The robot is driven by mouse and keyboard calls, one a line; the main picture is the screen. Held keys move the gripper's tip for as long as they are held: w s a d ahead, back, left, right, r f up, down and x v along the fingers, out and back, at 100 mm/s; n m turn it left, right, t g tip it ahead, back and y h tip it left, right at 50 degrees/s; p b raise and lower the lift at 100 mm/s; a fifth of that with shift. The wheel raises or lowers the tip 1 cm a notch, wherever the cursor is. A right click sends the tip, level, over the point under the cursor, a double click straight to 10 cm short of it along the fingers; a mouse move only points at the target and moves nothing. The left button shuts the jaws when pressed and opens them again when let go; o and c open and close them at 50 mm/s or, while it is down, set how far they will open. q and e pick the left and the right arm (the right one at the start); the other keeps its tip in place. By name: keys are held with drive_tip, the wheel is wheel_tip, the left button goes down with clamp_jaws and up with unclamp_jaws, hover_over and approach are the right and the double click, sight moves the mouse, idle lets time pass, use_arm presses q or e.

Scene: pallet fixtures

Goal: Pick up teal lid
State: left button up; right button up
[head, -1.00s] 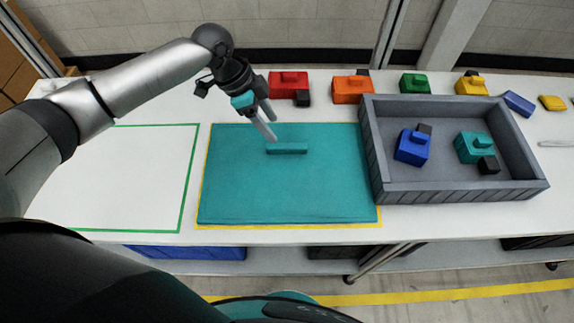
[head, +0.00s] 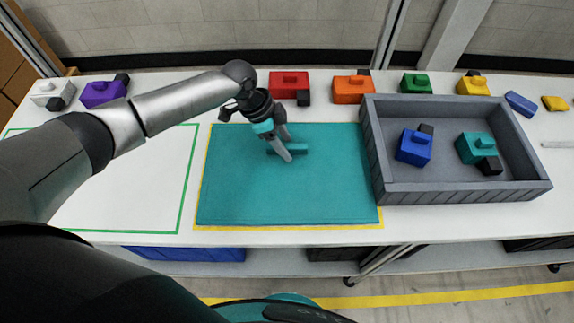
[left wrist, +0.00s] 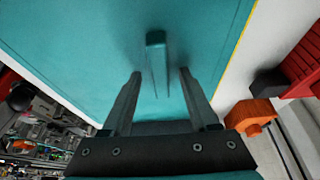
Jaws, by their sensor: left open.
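The teal lid (head: 285,195) is a flat rectangular panel lying inside a yellow outline on the white table. Its raised bar handle (head: 301,149) stands up from the lid, partly hidden by my fingers in the head view. My left gripper (head: 287,151) is over the handle, open and empty. In the left wrist view the handle (left wrist: 156,42) lies ahead of and between the two open fingers (left wrist: 158,74), and the lid (left wrist: 90,30) fills most of the picture. Whether the fingers touch the lid cannot be told. My right gripper does not show.
A grey tray (head: 460,197) right of the lid holds a blue block (head: 413,149) and a teal block (head: 474,147). Red (head: 284,84), orange (head: 349,92), green and yellow blocks line the back. An empty green-outlined area (head: 130,190) lies left of the lid.

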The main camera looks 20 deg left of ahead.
use_arm(q)
drive_tip(key=shift+f, duration=0.25)
drive_tip(key=shift+c, duration=0.3)
clamp_jaws()
idle(0.5)
idle(0.9)
